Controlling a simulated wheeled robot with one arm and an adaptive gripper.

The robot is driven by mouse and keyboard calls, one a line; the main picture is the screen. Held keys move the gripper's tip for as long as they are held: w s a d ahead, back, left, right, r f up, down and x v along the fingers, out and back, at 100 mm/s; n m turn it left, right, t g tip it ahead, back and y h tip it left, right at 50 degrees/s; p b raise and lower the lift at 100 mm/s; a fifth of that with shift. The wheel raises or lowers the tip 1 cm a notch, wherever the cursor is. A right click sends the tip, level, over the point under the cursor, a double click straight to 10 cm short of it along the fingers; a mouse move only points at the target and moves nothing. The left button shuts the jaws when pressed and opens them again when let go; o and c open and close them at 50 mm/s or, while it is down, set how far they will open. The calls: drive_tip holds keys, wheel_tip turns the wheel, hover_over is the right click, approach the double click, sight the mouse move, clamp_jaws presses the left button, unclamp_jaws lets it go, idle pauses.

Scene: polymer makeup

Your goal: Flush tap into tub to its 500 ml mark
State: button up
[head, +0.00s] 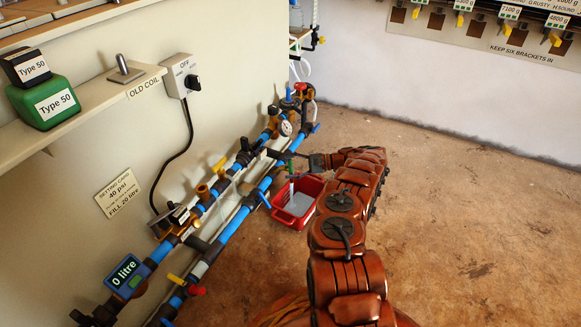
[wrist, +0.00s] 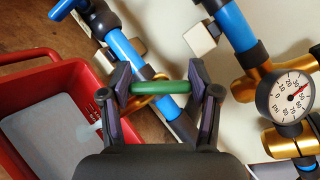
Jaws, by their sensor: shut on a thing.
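My gripper (wrist: 160,90) is closed with one finger on each side of a green tap handle (wrist: 158,87), in front of a blue pipe. In the head view my gripper (head: 305,160) reaches to the lower pipe run, above the red tub. The red tub (wrist: 48,72) stands on the floor at the left of the wrist view and holds pale grey-blue liquid (wrist: 45,130). A short pale streak by the tub's right side looks like water running in. The tub also shows in the head view (head: 312,184). I cannot make out its 500 ml mark.
A dial gauge (wrist: 292,97) in psi sits on the pipes to the right, its needle pointing up and right. Blue pipes (head: 229,232) with valves run along the left wall. A meter (head: 124,275) reads 0 litre. The floor to the right is clear.

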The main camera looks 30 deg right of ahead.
drive_tip(key=shift+n, duration=0.4)
drive_tip(key=o, duration=1.2)
drive_tip(key=shift+c, duration=0.2)
drive_tip(key=v, duration=1.2)
drive_tip(key=shift+d, duration=0.1)
